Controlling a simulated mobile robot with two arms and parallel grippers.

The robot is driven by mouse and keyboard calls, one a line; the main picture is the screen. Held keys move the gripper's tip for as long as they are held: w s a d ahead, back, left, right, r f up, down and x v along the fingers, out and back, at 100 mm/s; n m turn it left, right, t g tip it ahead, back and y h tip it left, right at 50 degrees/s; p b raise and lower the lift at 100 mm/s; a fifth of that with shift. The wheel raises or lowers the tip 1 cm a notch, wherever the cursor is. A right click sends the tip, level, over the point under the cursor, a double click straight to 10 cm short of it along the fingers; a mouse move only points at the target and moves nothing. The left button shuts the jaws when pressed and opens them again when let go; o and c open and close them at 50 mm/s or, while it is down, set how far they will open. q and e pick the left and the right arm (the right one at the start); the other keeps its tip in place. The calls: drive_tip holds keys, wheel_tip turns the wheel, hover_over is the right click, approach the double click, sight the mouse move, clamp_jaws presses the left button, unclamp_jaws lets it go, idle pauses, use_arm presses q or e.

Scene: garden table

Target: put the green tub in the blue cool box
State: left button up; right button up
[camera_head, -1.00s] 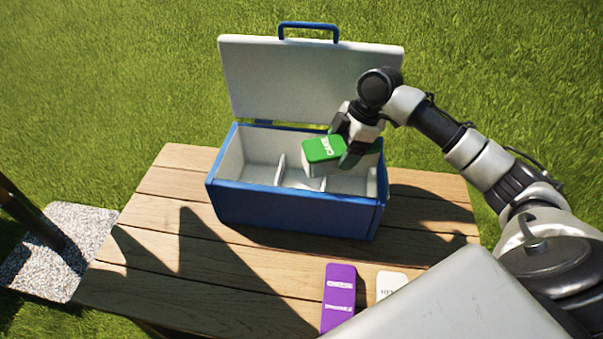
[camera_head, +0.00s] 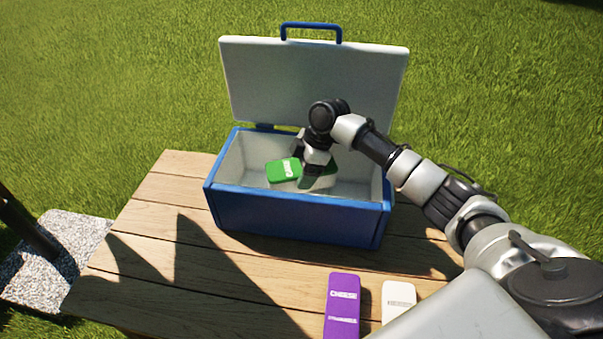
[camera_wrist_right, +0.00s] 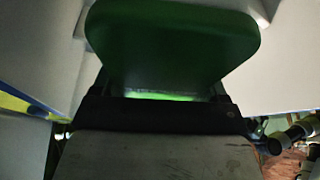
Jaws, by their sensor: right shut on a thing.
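The blue cool box (camera_head: 290,215) stands on the table with its pale lid (camera_head: 310,85) raised at the back. The green tub (camera_head: 283,170), with white lettering on its top, is inside the box opening, left of my right gripper (camera_head: 302,172). My right gripper is shut on the tub and reaches down into the box. In the right wrist view the tub (camera_wrist_right: 170,40) fills the upper middle, against the gripper (camera_wrist_right: 160,110). The tub's underside is hidden, so I cannot tell whether it touches the box floor. My left gripper is not in view.
A purple pack (camera_head: 342,305) and a white pack (camera_head: 398,298) lie on the wooden table (camera_head: 150,250) in front of the box. The table's left part is clear. A stone slab (camera_head: 55,260) lies on the grass at the left.

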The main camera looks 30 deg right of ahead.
drive_tip(key=shift+f, duration=0.1)
drive_tip(key=shift+f, duration=0.1)
drive_tip(key=shift+f, duration=0.35)
drive_tip(key=shift+f, duration=0.15)
drive_tip(key=o, duration=1.2)
drive_tip(key=shift+c, duration=0.2)
